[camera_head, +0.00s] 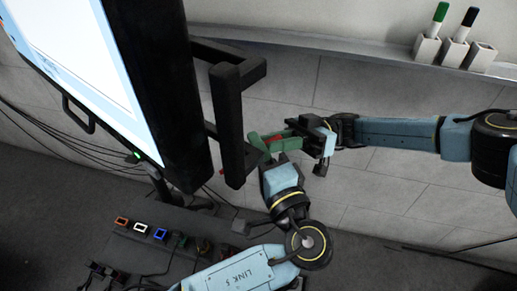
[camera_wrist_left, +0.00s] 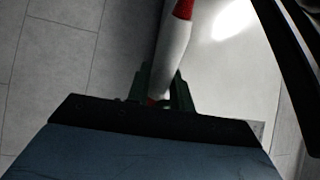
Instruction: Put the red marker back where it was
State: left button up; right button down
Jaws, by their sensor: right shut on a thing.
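The red marker (camera_wrist_left: 172,50) has a white body and a red band near the top of the left wrist view. Its lower end lies between the green fingers of my left gripper (camera_wrist_left: 164,88). In the head view my left gripper (camera_head: 273,143) meets my right gripper (camera_head: 312,136) beside the monitor, and a little red shows between them. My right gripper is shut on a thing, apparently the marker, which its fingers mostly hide. Whether the left fingers press on the marker is unclear. A white holder (camera_head: 480,57) at the far right of the ledge stands empty.
A green-capped marker (camera_head: 440,12) and a black-capped marker (camera_head: 467,22) stand in holders on the wall ledge (camera_head: 350,46). A large monitor (camera_head: 160,90) with a black frame (camera_head: 228,120) is close on the left. Small coloured-frame switches (camera_head: 141,227) sit below.

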pick_arm(q)
grip_shut()
pick_arm(e)
jog(key=c, duration=1.2)
grip_release()
jog(key=shift+c, duration=0.2)
pick_arm(q)
jog(key=shift+r, duration=0.15)
pick_arm(e)
jog(key=shift+d+f, duration=0.1)
jog(key=shift+f, duration=0.1)
